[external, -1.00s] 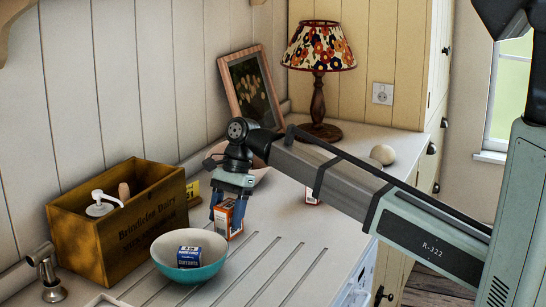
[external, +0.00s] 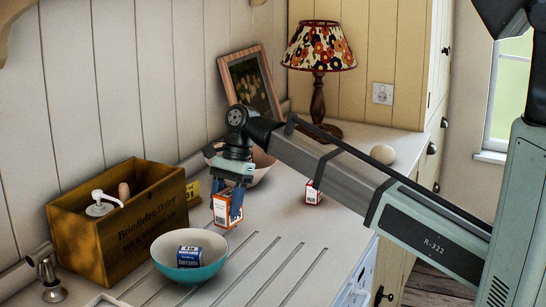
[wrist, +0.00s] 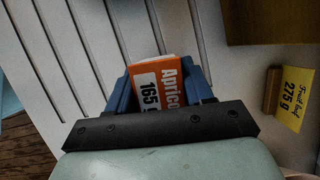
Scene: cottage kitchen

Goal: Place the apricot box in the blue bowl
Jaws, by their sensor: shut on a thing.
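The apricot box (external: 226,211) is orange and white, and its label shows in the wrist view (wrist: 160,85). My gripper (external: 229,204) is shut on it, with a blue finger on either side. It holds the box upright, above the counter and right of the blue bowl. The blue bowl (external: 207,268) is turquoise outside and pale inside, and stands on the grooved drainboard at the front. A small dark blue box (external: 189,257) lies in it. The underside of the apricot box is not visible.
A wooden crate (external: 108,240) with a white pump bottle stands left of the bowl. Behind my gripper is another bowl (external: 262,166). Another red and white box (external: 313,194) sits to the right. A yellow card (wrist: 292,92) stands on a wooden block.

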